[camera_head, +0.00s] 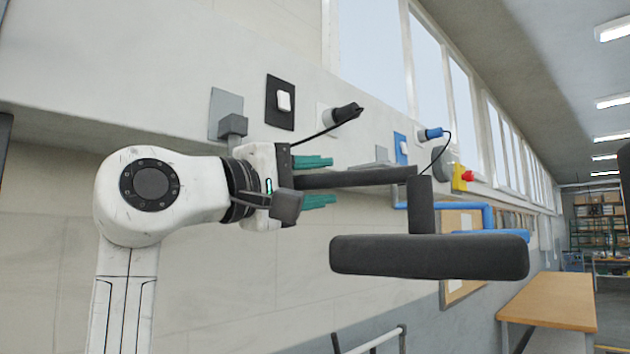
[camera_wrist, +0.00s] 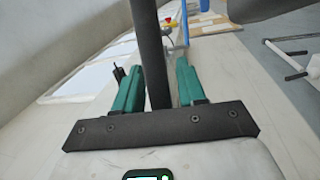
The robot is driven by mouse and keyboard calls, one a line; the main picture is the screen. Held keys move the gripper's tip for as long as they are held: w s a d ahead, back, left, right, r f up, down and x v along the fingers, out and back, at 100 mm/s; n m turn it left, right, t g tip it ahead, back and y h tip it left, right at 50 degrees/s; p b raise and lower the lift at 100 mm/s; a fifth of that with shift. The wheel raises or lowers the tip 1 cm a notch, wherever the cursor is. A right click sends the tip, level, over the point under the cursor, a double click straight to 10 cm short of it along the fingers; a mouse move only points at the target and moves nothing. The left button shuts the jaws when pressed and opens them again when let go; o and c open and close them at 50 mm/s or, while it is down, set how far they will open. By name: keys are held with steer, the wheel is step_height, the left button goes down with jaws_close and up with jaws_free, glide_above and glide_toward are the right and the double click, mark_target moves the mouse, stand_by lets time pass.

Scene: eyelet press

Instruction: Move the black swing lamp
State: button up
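The black swing lamp has a level black arm (camera_head: 365,178), a short upright post and a long black bar-shaped head (camera_head: 430,257) hanging at its right end in the head view. My gripper (camera_head: 325,181) is left of the post. Its teal fingers lie above and below the lamp arm, with narrow gaps visible. In the wrist view, the arm (camera_wrist: 150,45) runs between the fingers of my gripper (camera_wrist: 157,75), with a slim gap at the right finger. The head (camera_wrist: 262,8) shows at upper right. The arm's near end is close to my palm; contact is unclear.
A black plug with a cable (camera_head: 345,113) and a black switch plate (camera_head: 280,102) are on the wall above. A wooden table (camera_head: 550,300) stands at lower right.

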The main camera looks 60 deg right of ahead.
jaws_close()
steer(key=shift+d, duration=0.15)
stand_by(0.4)
